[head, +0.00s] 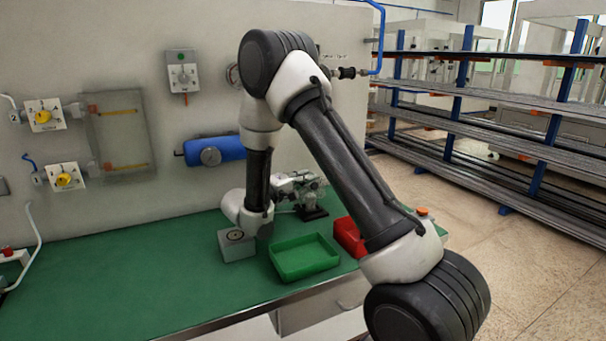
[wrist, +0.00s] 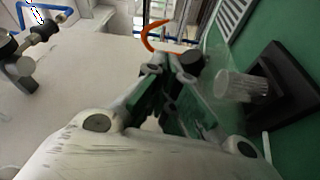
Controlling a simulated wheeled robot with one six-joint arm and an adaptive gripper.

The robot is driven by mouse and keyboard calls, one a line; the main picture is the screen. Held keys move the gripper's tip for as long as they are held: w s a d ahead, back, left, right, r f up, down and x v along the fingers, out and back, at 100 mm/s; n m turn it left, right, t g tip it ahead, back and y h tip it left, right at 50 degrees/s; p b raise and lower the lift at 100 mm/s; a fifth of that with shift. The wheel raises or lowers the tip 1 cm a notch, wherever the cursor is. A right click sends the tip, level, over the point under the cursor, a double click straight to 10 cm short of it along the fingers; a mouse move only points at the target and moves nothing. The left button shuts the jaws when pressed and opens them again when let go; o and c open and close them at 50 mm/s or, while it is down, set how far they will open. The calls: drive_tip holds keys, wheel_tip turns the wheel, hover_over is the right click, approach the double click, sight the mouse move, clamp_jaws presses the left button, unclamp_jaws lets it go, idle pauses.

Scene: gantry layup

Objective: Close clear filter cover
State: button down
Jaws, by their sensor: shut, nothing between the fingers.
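A clear, flat rectangular panel (head: 120,132) is on the wall at the left in the head view, with orange-yellow bars showing through it. In the wrist view a clear ribbed cup (wrist: 242,87) stands out from a dark square base (wrist: 285,85). I cannot tell which of these is the filter cover, or whether it is open. My gripper (wrist: 172,62) is shut and empty in the wrist view, to the left of the cup and apart from it. In the head view my gripper (head: 300,182) is above the bench near a black stand (head: 313,213), far right of the panel.
A green tray (head: 304,258), a red bin (head: 349,237) and a grey block (head: 237,246) stand on the green bench (head: 130,275). A blue cylinder with a gauge (head: 215,151) and yellow-knob valves (head: 43,116) are on the wall. The bench's left half is mostly clear.

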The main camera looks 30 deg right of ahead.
drive_tip(key=shift+s+f, duration=0.65)
drive_tip(key=shift+s, duration=0.25)
drive_tip(key=shift+s+f, duration=0.6)
drive_tip(key=shift+s, duration=0.3)
drive_tip(key=r+v, duration=0.1)
drive_tip(key=v, duration=1.1)
drive_tip(key=s+d+r+m+g+y, duration=0.4)
drive_tip(key=s+d+r+g+y, duration=0.2)
drive_tip(key=s+d+r+g, duration=0.5)
drive_tip(key=s+a+r+n+t+y, duration=0.1)
drive_tip(key=s+a+r+t+y, duration=0.1)
drive_tip(key=s+t+y, duration=0.7)
drive_tip(key=s+r+y, duration=0.1)
drive_tip(key=s+y, duration=0.1)
drive_tip(key=s, duration=0.6)
drive_tip(key=shift+r+n+y, duration=0.15)
drive_tip(key=shift+n+y, duration=0.15)
drive_tip(key=shift+n, duration=0.1)
